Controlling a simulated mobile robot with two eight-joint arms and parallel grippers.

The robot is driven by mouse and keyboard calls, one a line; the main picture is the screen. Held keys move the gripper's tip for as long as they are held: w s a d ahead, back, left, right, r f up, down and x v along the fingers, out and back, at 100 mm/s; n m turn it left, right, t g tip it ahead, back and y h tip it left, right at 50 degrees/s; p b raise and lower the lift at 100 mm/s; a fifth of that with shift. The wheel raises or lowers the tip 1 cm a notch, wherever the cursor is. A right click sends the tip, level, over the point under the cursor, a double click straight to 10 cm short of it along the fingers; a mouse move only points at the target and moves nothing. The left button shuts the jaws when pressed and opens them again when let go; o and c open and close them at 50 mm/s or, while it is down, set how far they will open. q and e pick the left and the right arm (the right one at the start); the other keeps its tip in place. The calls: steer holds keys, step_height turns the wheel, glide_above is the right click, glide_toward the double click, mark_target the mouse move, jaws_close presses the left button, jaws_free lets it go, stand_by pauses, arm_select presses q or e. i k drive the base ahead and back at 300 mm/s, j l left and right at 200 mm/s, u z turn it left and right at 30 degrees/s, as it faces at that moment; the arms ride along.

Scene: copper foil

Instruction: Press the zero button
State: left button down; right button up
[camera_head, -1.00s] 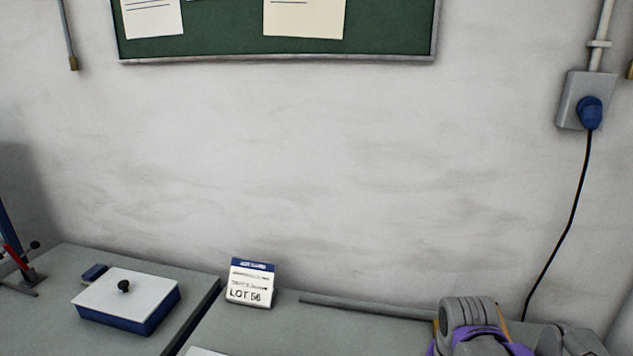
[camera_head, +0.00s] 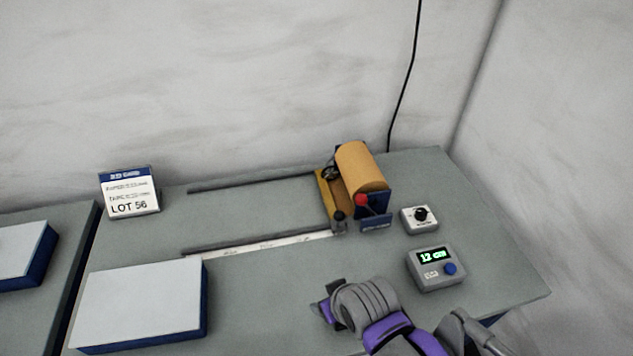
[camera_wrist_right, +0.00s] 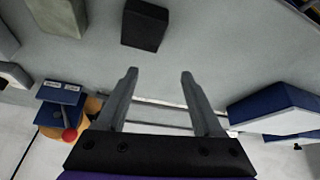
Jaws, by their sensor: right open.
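The small grey unit (camera_head: 436,268) with a lit green display reading about "12 cm" sits at the right of the bench in the head view. It has a round blue button (camera_head: 450,269) at its lower right and a small pale label, too small to read, at its lower left. My right gripper (camera_head: 326,298) is left of this unit, in front of the foil machine, apart from both. In the right wrist view the right gripper (camera_wrist_right: 159,76) is open, with nothing between its fingers. My left gripper is not in view.
A copper roll (camera_head: 361,167) on a blue stand with a red knob is behind the unit. A dial box (camera_head: 419,219) stands between them. A white-topped blue block (camera_head: 140,305) is at front left, and a LOT 56 card (camera_head: 130,193) is behind it. Bare bench lies right of the unit.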

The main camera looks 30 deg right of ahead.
mark_target(449, 268)
steer(key=k+l+z, duration=0.1)
steer(key=z, duration=1.85)
steer(key=i+l, duration=0.05)
